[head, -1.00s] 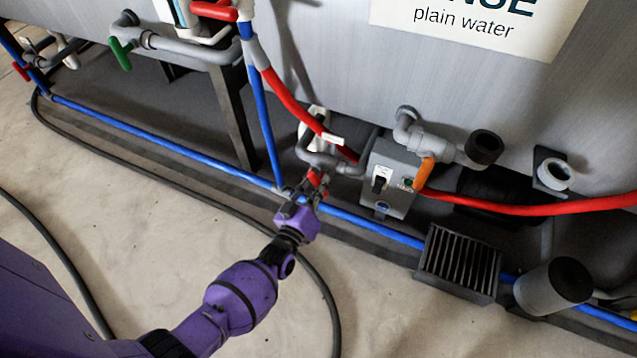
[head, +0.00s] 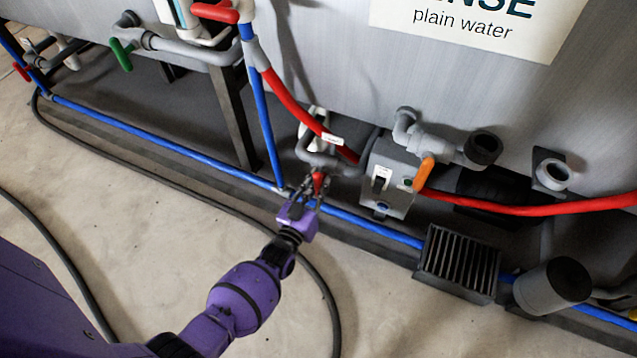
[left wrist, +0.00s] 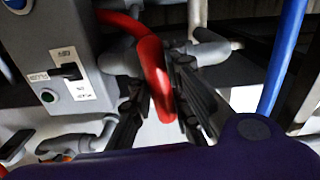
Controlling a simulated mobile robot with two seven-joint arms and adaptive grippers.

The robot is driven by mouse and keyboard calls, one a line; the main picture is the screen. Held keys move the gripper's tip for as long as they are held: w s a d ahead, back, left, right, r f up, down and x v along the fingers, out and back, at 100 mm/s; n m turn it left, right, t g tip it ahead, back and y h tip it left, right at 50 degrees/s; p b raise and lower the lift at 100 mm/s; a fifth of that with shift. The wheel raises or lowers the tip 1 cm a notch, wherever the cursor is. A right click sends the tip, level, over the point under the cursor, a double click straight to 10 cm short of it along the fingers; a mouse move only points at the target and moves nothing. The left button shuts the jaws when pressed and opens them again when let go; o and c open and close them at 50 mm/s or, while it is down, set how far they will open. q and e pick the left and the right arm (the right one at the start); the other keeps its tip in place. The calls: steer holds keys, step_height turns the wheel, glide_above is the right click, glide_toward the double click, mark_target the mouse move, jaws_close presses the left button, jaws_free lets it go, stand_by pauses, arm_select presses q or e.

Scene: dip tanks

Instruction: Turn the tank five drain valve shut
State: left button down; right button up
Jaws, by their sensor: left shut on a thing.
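A small red valve handle (head: 318,182) hangs below grey piping (head: 318,158) under the tank marked plain water. My left gripper (head: 312,192) is at this handle, its fingers on either side of it. In the left wrist view, the red handle (left wrist: 158,85) lies between the two dark fingers of my left gripper (left wrist: 160,108), which is shut on it. The fingers hide part of the handle in the head view. No tank number is readable, so I cannot tell which tank this valve serves. My right gripper is not in view.
A grey switch box (head: 390,183) stands just right of the handle. A blue pipe (head: 160,140) runs along the floor edge, and a red hose (head: 285,98) passes above. An orange-handled valve (head: 424,172) and a black grille (head: 458,262) lie right. The front floor is mostly clear.

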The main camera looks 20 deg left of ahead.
arm_select(q)
steer(key=shift+f+m, duration=0.1)
steer(key=shift+m, duration=0.5)
steer(key=c, duration=1.6)
jaws_free()
steer(key=shift+c, duration=0.2)
steer(key=shift+s, duration=0.15)
steer(key=s, duration=1.1)
steer(key=shift+s+a, duration=0.15)
steer(key=shift+s, duration=0.25)
